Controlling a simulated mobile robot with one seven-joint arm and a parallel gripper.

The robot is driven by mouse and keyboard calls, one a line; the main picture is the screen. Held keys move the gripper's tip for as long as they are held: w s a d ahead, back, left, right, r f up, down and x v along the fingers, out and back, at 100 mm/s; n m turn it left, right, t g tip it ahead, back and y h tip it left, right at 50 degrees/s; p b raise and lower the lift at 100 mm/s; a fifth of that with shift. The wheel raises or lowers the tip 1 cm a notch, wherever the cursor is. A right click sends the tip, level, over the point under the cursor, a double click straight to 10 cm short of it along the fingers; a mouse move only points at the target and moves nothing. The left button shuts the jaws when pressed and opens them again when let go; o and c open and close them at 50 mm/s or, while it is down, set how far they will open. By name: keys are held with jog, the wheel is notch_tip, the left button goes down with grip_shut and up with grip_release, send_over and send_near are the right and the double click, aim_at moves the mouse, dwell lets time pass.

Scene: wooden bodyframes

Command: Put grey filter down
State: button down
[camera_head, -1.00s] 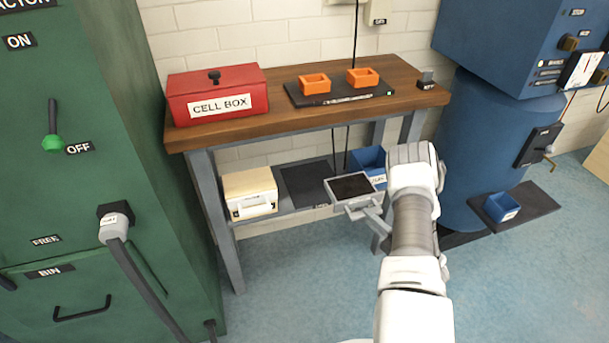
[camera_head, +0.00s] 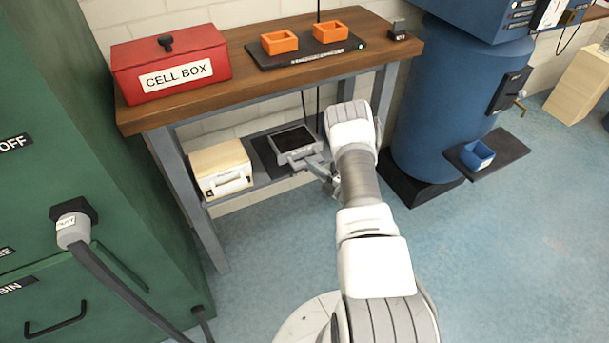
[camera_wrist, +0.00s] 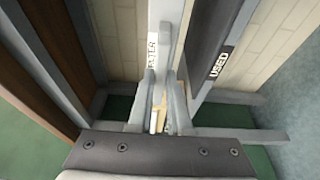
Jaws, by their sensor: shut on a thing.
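The grey filter (camera_head: 293,141), a flat grey frame with a dark panel, is over the bench's lower shelf in the head view. My gripper (camera_head: 318,164) is shut on its handle at the filter's near right side. The dark mat (camera_head: 263,150) on the shelf lies under and beside the filter. I cannot tell whether the filter touches it. In the wrist view, my gripper (camera_wrist: 164,90) clasps the filter's pale edge (camera_wrist: 154,20), which carries a partly hidden label. A dark slab with a "USED" label (camera_wrist: 220,62) shows to the right of it.
A cream case (camera_head: 221,169) stands left of the mat on the shelf. The wooden bench top (camera_head: 225,85) above carries a red cell box (camera_head: 172,65) and two orange trays. A bench leg (camera_head: 385,92) and blue cylinder (camera_head: 445,110) stand right of my arm. Open floor lies in front.

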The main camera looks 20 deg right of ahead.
aim_at(298, 158)
jog(key=shift+w+a+f+b, duration=0.15)
jog(key=shift+w+a+f, duration=0.1)
jog(key=shift+w+f, duration=0.3)
jog(key=shift+w+a+f+b, duration=0.2)
jog(key=shift+w+f, duration=0.1)
jog(key=shift+w, duration=0.4)
jog(key=shift+f+b, duration=0.7)
jog(key=shift+f, duration=1.2)
jog(key=shift+f, duration=0.2)
jog(key=c, duration=0.8)
grip_release()
jog(key=shift+c, duration=0.2)
